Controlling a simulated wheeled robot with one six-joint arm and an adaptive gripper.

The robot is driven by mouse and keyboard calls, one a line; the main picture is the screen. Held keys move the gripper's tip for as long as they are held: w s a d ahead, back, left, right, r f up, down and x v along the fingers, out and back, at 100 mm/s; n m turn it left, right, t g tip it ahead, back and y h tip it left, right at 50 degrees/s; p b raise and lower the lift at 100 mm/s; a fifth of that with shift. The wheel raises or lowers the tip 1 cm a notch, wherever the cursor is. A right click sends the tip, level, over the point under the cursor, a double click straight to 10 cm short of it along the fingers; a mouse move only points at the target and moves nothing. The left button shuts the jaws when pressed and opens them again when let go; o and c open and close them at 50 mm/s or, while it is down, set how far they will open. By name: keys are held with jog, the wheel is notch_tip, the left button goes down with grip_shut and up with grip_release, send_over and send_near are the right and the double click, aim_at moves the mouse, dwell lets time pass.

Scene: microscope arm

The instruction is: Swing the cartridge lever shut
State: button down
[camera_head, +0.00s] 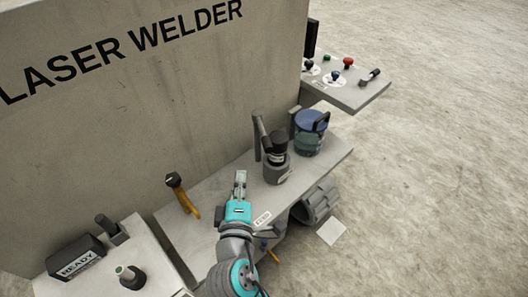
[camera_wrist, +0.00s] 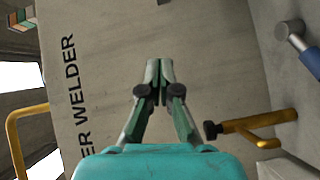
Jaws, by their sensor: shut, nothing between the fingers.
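My gripper (camera_head: 240,178) is shut and empty above the bench (camera_head: 215,190), in front of the welder's wall. In the wrist view its fingertips (camera_wrist: 158,65) meet, with the lettered wall behind them. No part is plainly marked as the cartridge lever. A grey cylindrical unit (camera_head: 277,172) with a black top and an upright grey bar (camera_head: 262,135) stands just right of the gripper, apart from it. A yellow lever with a black end (camera_head: 182,192) is to the gripper's left; a yellow bar with a black end (camera_wrist: 250,125) also shows right of the fingers in the wrist view.
A blue-topped canister (camera_head: 311,132) with a dark handle stands farther right on the bench. A black READY box (camera_head: 76,260) is on the left bench. A side panel (camera_head: 350,92) with coloured buttons is at the back right. Open floor (camera_head: 440,190) lies to the right.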

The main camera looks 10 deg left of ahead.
jog(key=w+d+f, duration=0.1)
jog(key=w+d, duration=0.1)
jog(key=w, duration=0.9)
jog(key=shift+d+f, duration=0.15)
jog(key=shift+d, duration=0.25)
jog(key=shift+d, duration=0.1)
jog(key=w+d, duration=0.3)
jog(key=d, duration=0.4)
dwell(0.4)
jog(key=shift+w+d, duration=0.1)
jog(key=shift+d, duration=0.05)
